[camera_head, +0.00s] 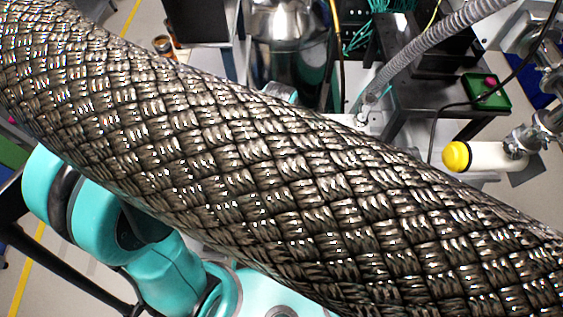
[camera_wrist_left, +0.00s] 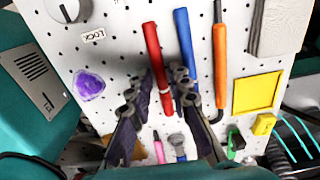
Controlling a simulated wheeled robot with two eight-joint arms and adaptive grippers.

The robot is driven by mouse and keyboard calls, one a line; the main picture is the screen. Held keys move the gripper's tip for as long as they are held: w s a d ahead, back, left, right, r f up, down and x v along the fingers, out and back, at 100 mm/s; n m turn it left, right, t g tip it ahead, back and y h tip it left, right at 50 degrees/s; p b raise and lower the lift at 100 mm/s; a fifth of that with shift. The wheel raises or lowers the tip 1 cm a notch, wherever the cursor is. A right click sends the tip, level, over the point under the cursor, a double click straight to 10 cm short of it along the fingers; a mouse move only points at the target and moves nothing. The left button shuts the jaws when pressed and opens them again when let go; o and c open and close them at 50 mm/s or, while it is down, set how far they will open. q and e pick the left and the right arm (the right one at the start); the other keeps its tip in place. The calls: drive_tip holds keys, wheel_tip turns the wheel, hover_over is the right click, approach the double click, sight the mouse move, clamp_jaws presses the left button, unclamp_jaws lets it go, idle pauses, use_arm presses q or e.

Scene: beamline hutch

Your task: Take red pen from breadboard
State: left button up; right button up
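The red pen (camera_wrist_left: 153,45) is in the left wrist view, near the middle of the white perforated breadboard (camera_wrist_left: 120,62), slightly tilted. My left gripper (camera_wrist_left: 166,82) has its two dark fingers on either side of the pen's lower part, with very little gap. I cannot tell whether they press on it. In the head view a thick braided hose-like shape fills the middle and hides the pen, breadboard and left gripper. My right gripper is in neither view.
A blue pen (camera_wrist_left: 185,40) and an orange-handled tool (camera_wrist_left: 220,65) are right of the red pen. A purple patch (camera_wrist_left: 88,85), a yellow square (camera_wrist_left: 257,93) and a knob (camera_wrist_left: 66,8) are on the board. A green tray (camera_head: 487,93) stands at the upper right.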

use_arm(q)
drive_tip(key=shift+f, duration=0.35)
drive_tip(key=shift+r, duration=0.1)
clamp_jaws()
